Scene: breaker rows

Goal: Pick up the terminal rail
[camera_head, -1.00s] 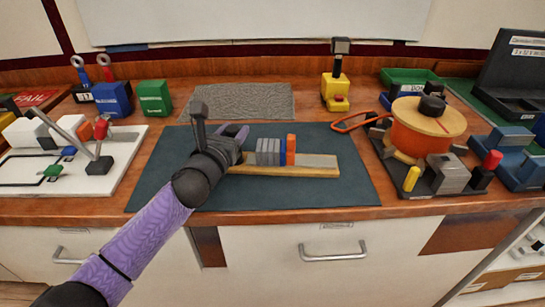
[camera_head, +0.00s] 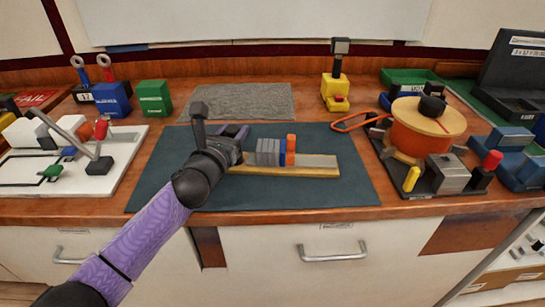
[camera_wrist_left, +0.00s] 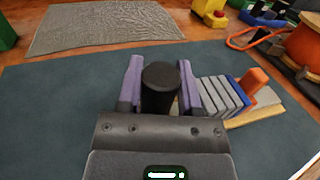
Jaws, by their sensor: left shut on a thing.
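The terminal rail (camera_head: 318,170) is a pale wooden strip on the dark mat, carrying a row of grey, blue and orange blocks (camera_head: 270,152). It also shows at the right in the left wrist view (camera_wrist_left: 268,111). My left gripper (camera_head: 236,137) is at the rail's left end. In the left wrist view, its purple fingers (camera_wrist_left: 160,72) are on either side of a black upright cylinder (camera_wrist_left: 160,88), closed on it. The cylinder stands at the rail's left end; its join to the rail is hidden. My right gripper is not in view.
The dark mat (camera_head: 170,180) is clear around the rail. A grey textured mat (camera_head: 240,101) lies behind. An orange spool fixture (camera_head: 425,140) stands at right, a white board (camera_head: 125,160) at left. A yellow device (camera_head: 335,92) stands at the back.

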